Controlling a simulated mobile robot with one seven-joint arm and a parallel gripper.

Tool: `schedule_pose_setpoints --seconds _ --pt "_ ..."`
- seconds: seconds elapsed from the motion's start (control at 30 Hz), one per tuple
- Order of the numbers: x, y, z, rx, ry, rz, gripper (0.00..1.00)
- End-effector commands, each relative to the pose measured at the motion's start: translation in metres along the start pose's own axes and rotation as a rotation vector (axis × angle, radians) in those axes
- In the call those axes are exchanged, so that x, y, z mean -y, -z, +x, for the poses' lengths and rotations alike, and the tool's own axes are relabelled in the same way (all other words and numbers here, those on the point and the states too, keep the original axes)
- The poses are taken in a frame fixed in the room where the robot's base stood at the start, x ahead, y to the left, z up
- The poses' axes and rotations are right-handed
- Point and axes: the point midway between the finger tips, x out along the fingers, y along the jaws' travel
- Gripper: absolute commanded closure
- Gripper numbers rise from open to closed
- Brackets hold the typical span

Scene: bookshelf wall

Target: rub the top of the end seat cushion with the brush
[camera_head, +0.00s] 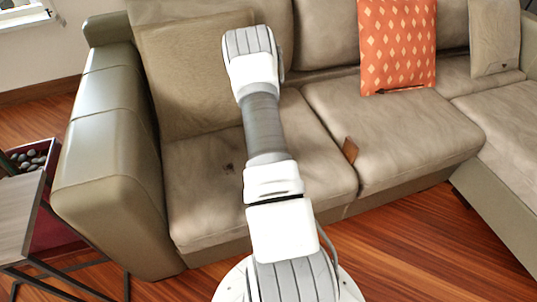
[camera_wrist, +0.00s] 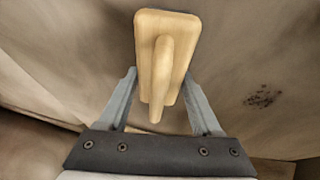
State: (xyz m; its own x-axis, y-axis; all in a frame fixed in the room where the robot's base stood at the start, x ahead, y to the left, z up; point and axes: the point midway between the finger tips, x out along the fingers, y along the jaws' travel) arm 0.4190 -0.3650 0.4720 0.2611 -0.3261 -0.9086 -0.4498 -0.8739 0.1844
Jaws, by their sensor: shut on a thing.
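My gripper (camera_wrist: 160,80) is shut on the brush (camera_wrist: 187,28), a pale wooden block with a rounded handle, in the wrist view. The brush's underside is hidden from me. The end seat cushion (camera_head: 200,205) is beige-grey and lies beside the left armrest in the head view. A small dark speckled patch (camera_head: 228,168) marks its top; it also shows right of the brush in the wrist view (camera_wrist: 262,97). My arm crosses over this cushion in the head view, and my gripper and the brush are hidden there. I cannot tell whether the brush touches the cushion.
The sofa's armrest (camera_head: 105,160) and a loose back cushion (camera_head: 190,80) border the seat. A small brown object (camera_head: 350,150) lies at the seam with the neighbouring cushion. An orange patterned pillow (camera_head: 397,45) stands further right. A side table (camera_head: 18,215) stands at left.

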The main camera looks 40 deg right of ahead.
Motion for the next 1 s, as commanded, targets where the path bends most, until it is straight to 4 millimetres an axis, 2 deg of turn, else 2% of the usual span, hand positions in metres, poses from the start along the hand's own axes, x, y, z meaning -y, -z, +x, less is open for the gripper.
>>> schedule_pose_setpoints --seconds 0.43,0.67,1.0 --pt "-0.001 -0.029 -0.011 0.003 0.000 0.000 0.79" --pt "-0.001 -0.036 -0.014 0.003 0.000 0.000 0.79" --pt "-0.002 -0.060 -0.024 0.003 0.000 0.000 0.79"
